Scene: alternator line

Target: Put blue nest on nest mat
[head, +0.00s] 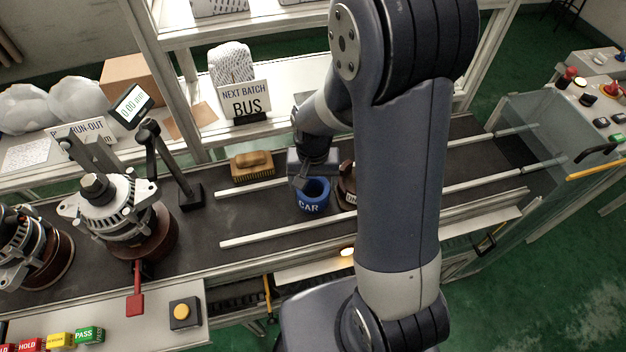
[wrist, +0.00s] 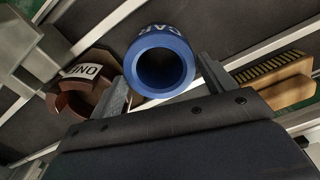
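The blue nest (head: 313,196), a short blue cup marked CAR, is upright over the dark belt in the head view. My gripper (head: 308,178) is directly above it, and my wrist hides part of its back. In the wrist view the round mouth of the blue nest (wrist: 166,69) lies between the tips of my gripper (wrist: 163,72). The fingers stand apart, one on each side; I see no clear contact. A nest mat cannot be made out in either view.
A brown nest (head: 347,190) stands close right of the blue one, partly behind my arm. A wooden brush (head: 252,167) lies to its left. Pale rails (head: 290,234) run along the belt. A NEXT BATCH BUS sign (head: 246,103) stands behind. Alternators (head: 118,210) stand at the left.

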